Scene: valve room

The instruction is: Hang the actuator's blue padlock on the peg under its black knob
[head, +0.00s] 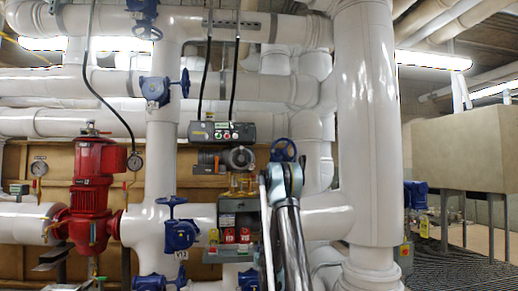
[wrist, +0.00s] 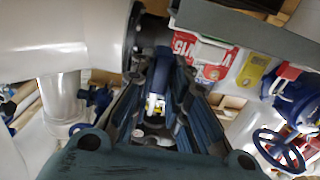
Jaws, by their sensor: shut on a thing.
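My gripper (wrist: 160,95) shows in the wrist view with both dark fingers pointing away from the camera. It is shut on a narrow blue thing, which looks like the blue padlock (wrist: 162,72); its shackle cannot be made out. In the head view my arm stands at lower centre right, and neither the gripper nor the padlock can be made out there. The actuator (head: 222,132) seems to be the dark box with red and green buttons on the pipes at centre. I cannot clearly tell its black knob or the peg in either view.
A grey box with red tags (head: 238,222) stands left of my arm. Blue valves (head: 180,234) and a red pump (head: 92,190) are to its left. A thick white column (head: 366,120) stands to the right. A blue handwheel (wrist: 278,150) is at lower right in the wrist view.

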